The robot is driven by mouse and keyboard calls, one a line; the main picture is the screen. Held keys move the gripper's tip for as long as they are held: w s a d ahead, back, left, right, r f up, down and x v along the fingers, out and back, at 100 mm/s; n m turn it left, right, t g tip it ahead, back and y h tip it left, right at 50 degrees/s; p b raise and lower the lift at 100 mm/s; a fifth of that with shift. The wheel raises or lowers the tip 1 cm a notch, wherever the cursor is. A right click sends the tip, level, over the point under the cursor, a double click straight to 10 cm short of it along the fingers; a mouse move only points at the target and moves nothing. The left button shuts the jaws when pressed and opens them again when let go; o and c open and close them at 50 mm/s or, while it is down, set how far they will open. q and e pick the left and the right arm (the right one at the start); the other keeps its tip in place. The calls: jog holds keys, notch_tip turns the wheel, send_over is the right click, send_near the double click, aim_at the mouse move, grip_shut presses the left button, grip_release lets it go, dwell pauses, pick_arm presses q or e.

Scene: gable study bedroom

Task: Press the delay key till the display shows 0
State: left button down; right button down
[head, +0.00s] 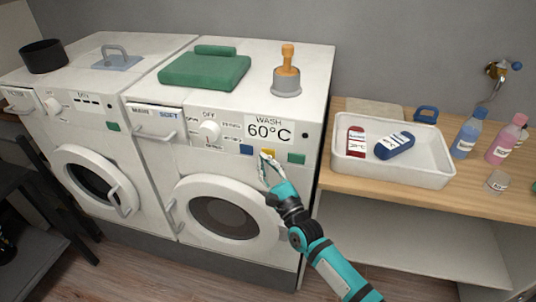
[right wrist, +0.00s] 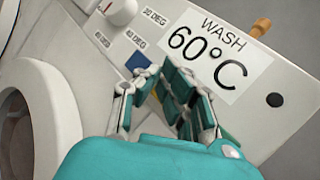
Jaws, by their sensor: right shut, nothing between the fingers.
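The display (head: 268,129) on the right-hand machine reads "WASH 60°C"; it also shows in the right wrist view (right wrist: 218,55). Below it are a blue key (head: 246,149), a yellow key (head: 268,152) and a green key (head: 296,158). I cannot read any label on the keys, so I cannot tell which is the delay key. My right gripper (head: 265,159) is shut and empty, its tips close in front of the panel by the yellow key. Contact cannot be told. In the right wrist view the blue key (right wrist: 138,62) is left of the fingers, which hide most of the yellow key. My left gripper is out of view.
A white dial (head: 209,130) is left of the display. Another machine (head: 75,125) stands at left with its own green key. A white tray (head: 432,165) stands on the right bench.

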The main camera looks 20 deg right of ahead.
jog(key=shift+w+d+b, duration=0.25)
jog(key=shift+w+b, duration=0.05)
jog(key=shift+w, duration=0.1)
jog(key=shift+w+d+b, duration=0.2)
jog(key=shift+w+b, duration=0.1)
dwell(0.8)
jog(key=shift+s, duration=0.1)
dwell(0.3)
jog(key=shift+s+a, duration=0.45)
jog(key=shift+s, duration=0.15)
jog(key=shift+p, duration=0.3)
jog(key=shift+s+a+p, duration=0.4)
jog(key=shift+s+a, duration=0.3)
jog(key=shift+s, duration=0.35)
jog(key=shift+s+a+p, duration=0.4)
jog(key=shift+s+a, duration=0.3)
jog(key=shift+s, duration=0.3)
